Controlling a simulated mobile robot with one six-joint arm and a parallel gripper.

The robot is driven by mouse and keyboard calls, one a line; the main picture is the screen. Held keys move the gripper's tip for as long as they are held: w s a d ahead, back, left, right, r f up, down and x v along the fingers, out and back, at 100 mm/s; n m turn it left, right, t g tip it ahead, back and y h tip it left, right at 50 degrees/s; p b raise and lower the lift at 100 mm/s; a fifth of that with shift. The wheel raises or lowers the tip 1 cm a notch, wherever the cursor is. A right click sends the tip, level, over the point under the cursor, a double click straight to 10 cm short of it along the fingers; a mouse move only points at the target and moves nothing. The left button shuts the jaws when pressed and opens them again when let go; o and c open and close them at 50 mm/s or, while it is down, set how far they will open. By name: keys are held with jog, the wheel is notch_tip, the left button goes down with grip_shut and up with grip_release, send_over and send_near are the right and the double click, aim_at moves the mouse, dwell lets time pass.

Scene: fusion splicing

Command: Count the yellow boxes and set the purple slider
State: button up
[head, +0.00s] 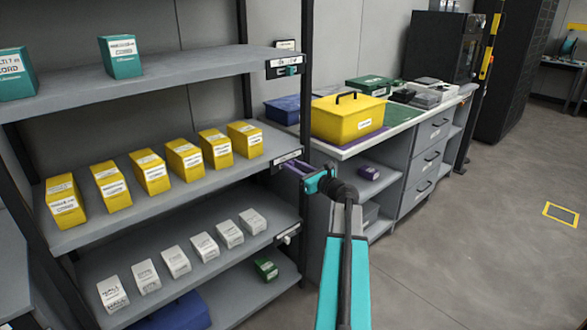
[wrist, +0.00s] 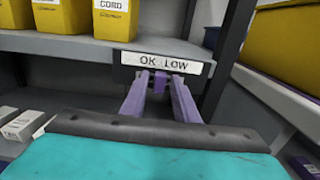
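At that shelf's right end is a label plate reading "OK LOW" (wrist: 188,67). The small purple slider (wrist: 160,83) sits below the gap between the two words. My gripper (head: 286,165) is at the plate. In the wrist view its purple fingers (wrist: 161,80) stand apart, one on each side of the slider, with a narrow gap seeming to show. The head view hides the slider.
A dark shelf post (head: 305,90) stands close by my gripper. A yellow case (head: 348,117) sits on the counter to the right. Floor at right is clear.

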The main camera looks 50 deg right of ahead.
grip_shut()
jog(key=a, duration=0.2)
jog(key=shift+w+a+f+p, duration=0.1)
jog(key=shift+a+p, duration=0.25)
jog(key=shift+o, duration=1.3)
grip_release()
